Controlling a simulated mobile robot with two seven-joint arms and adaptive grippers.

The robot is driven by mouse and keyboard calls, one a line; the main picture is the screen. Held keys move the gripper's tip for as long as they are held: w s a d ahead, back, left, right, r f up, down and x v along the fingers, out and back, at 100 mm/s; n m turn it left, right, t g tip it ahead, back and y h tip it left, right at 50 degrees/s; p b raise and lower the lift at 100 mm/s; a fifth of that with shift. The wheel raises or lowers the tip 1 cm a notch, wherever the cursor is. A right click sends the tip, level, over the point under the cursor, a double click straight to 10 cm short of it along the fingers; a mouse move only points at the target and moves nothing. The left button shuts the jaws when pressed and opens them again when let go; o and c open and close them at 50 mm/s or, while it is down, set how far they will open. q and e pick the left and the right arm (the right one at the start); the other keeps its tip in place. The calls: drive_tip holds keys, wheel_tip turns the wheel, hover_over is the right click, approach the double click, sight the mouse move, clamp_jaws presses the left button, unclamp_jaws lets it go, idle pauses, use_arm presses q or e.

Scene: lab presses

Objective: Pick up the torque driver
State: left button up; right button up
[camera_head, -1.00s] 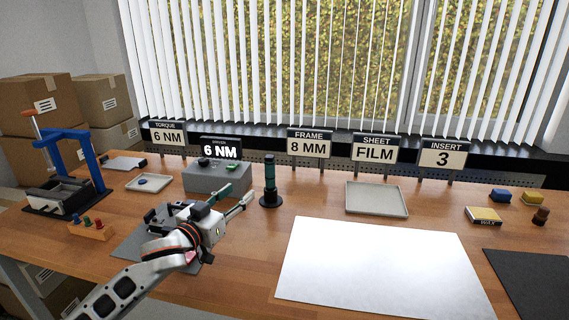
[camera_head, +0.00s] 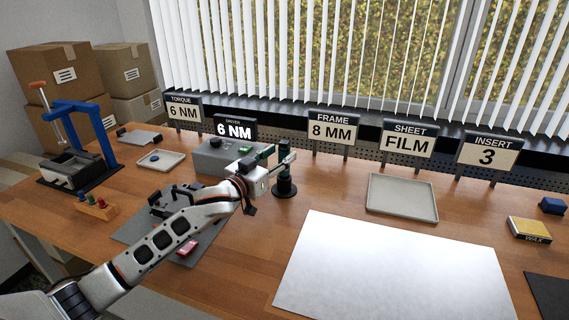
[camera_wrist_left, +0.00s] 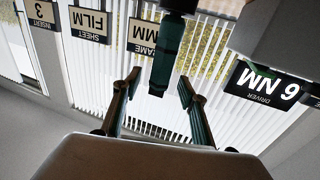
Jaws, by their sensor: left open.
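The torque driver (camera_head: 284,173) is a dark green and black cylinder standing upright in a round black base at the middle of the bench. My left gripper (camera_head: 276,152) is open at the driver's upper part, and its fingers hide some of the handle. In the left wrist view, which is upside down, the driver (camera_wrist_left: 167,55) reaches in between the two spread fingers (camera_wrist_left: 158,82), with a gap visible on each side. My right gripper is not in view.
A grey driver unit (camera_head: 212,158) with a "6 NM" display (camera_head: 235,130) stands just left of the driver. A grey tray (camera_head: 402,197) and a white sheet (camera_head: 395,268) lie to the right. A dark fixture (camera_head: 176,199) sits under my left arm. A blue press (camera_head: 85,135) stands far left.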

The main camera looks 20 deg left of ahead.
use_arm(q)
drive_tip(key=x, duration=0.3)
drive_tip(key=shift+w, duration=0.1)
clamp_jaws()
drive_tip(key=shift+r, duration=0.2)
